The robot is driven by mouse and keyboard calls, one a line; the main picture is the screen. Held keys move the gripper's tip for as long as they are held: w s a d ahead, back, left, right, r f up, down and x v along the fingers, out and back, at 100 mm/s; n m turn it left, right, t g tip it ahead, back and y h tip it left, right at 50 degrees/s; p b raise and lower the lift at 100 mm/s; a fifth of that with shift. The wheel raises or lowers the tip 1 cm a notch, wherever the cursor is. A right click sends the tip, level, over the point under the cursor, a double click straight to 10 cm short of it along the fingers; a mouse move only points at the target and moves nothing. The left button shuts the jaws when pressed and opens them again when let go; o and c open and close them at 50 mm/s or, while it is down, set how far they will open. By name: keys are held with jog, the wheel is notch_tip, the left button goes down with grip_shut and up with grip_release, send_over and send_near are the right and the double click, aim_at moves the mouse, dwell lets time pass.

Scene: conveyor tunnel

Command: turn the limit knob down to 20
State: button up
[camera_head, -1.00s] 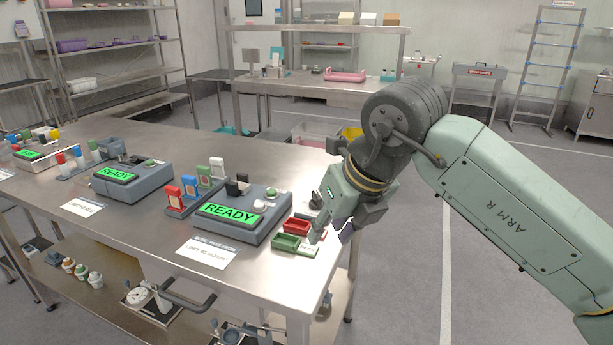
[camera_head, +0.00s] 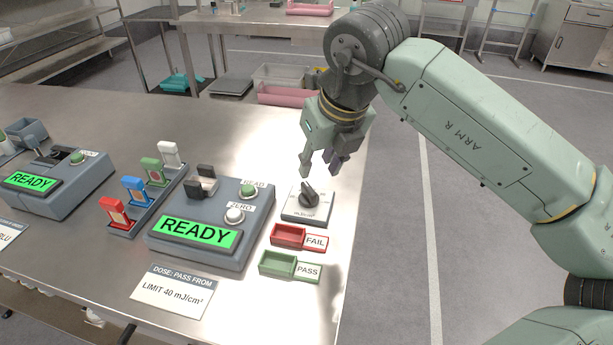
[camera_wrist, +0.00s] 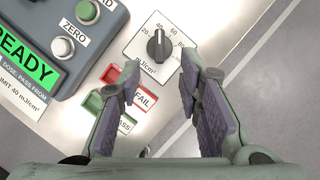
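The limit knob (camera_head: 310,196) is a dark pointer knob on a light square plate near the table's right edge. In the wrist view the knob (camera_wrist: 158,46) sits on a dial marked 20, 40, 60, 80 and mJ/cm². Its pointer seems to face about the 40 mark. My gripper (camera_head: 320,168) is open and empty, just above and behind the knob in the head view. In the wrist view my gripper (camera_wrist: 158,75) has its fingers spread, with the knob beyond the gap between the tips. I see no contact.
Left of the knob stands a grey meter (camera_head: 200,232) with a green READY screen and two buttons. A red FAIL tray (camera_head: 288,236) and a green PASS tray (camera_head: 277,264) lie in front of the knob. A card (camera_head: 172,292) reads LIMIT 40 mJ/cm². Open floor lies right.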

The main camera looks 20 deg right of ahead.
aim_at(309, 188)
jog(key=p+x, duration=0.2)
jog(key=x, duration=0.7)
jog(key=shift+c, duration=0.4)
jog(key=shift+r, duration=0.1)
grip_shut()
